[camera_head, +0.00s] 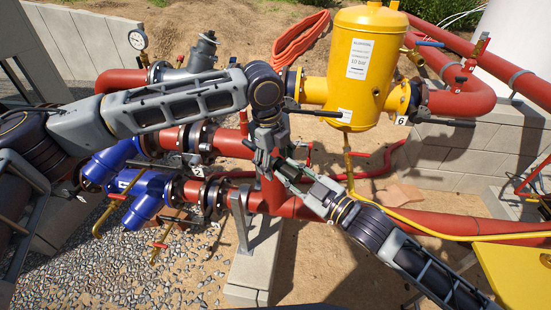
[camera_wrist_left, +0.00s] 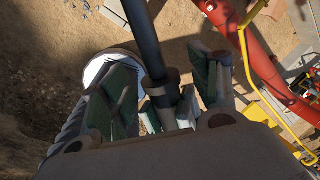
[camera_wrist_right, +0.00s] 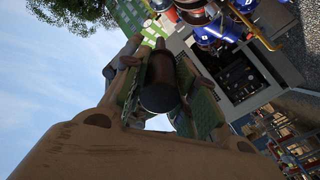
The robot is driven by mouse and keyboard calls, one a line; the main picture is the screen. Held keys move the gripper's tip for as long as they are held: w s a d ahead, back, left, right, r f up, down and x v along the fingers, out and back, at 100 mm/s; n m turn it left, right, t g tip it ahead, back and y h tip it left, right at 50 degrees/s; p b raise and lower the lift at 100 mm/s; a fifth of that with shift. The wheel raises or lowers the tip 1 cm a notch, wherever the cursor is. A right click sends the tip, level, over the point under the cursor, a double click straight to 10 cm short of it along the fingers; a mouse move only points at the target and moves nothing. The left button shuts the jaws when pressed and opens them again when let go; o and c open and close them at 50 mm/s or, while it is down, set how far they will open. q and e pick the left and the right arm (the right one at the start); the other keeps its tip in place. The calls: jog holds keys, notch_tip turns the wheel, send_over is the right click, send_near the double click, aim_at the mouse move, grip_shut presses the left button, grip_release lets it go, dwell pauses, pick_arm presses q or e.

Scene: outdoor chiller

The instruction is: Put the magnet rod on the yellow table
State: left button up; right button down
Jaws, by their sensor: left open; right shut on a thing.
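The magnet rod shows as a dark rod (camera_wrist_left: 146,45) in the left wrist view, running between the spread green-padded fingers of my left gripper (camera_wrist_left: 160,100). In the right wrist view its round dark end (camera_wrist_right: 160,88) sits between the fingers of my right gripper (camera_wrist_right: 168,95), which is shut on it. In the head view my left gripper (camera_head: 266,158) and right gripper (camera_head: 292,176) are close together near the centre, and they largely hide the rod. I cannot tell whether the left fingers touch it. The yellow table (camera_head: 520,268) is at the lower right, partly cut off.
A yellow vessel (camera_head: 362,65) with red pipes stands behind the grippers. A red pipe (camera_head: 400,222) and yellow hose (camera_head: 440,234) run towards the table. Blue fittings (camera_head: 148,195) and a concrete block (camera_head: 254,265) are at the left and below. The visible tabletop looks mostly bare.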

pick_arm(q)
jog(key=shift+c, duration=0.3)
jog(key=c, duration=1.2)
jog(key=shift+r, duration=0.1)
grip_shut()
pick_arm(e)
jog(key=c, duration=1.1)
grip_release()
jog(key=shift+o, duration=0.2)
